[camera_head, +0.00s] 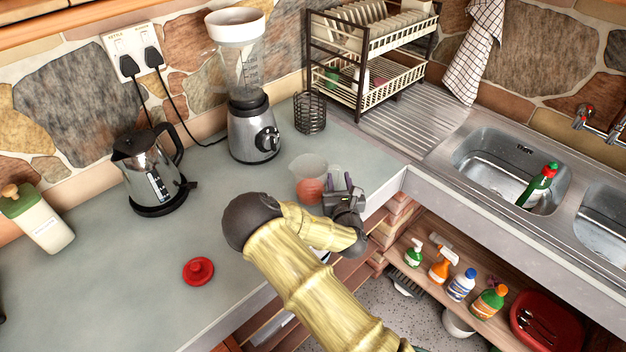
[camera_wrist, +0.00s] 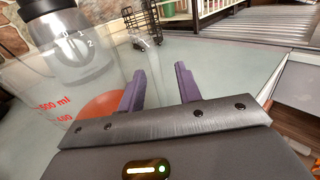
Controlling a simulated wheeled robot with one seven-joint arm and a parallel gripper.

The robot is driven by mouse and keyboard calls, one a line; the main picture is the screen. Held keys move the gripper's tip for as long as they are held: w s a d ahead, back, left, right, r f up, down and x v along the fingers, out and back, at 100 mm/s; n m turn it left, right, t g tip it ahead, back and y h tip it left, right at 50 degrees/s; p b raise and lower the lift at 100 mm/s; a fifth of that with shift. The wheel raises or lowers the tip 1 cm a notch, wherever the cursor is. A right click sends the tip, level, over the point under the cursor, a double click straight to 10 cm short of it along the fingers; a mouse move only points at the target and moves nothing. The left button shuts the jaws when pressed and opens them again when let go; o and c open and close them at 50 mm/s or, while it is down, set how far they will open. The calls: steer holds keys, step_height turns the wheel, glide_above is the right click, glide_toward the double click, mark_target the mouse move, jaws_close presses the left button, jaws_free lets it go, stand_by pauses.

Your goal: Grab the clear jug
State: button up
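The clear jug (camera_head: 307,164) stands on the grey counter near its front corner. It is see-through, and its edges are faint. In the wrist view the jug (camera_wrist: 52,108) is very close on the left, with red volume marks. My gripper (camera_head: 345,182) is just right of the jug in the head view. In the wrist view my gripper (camera_wrist: 160,88) has its two purple-grey fingers apart, with nothing clearly held between them. I cannot tell whether a finger touches the jug wall or overlaps it only in the picture.
An orange-red round thing (camera_head: 309,190) shows through the jug; inside or behind is unclear. A blender (camera_head: 252,132), wire holder (camera_head: 310,112) and dish rack (camera_head: 365,108) stand behind. A kettle (camera_head: 150,172) and red lid (camera_head: 198,271) are left. The counter edge is close to my gripper.

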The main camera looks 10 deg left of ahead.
stand_by(0.5)
jaws_close()
steer(key=shift+r, duration=0.2)
steer(key=shift+r+b, duration=0.6)
steer(key=shift+r, duration=4.25)
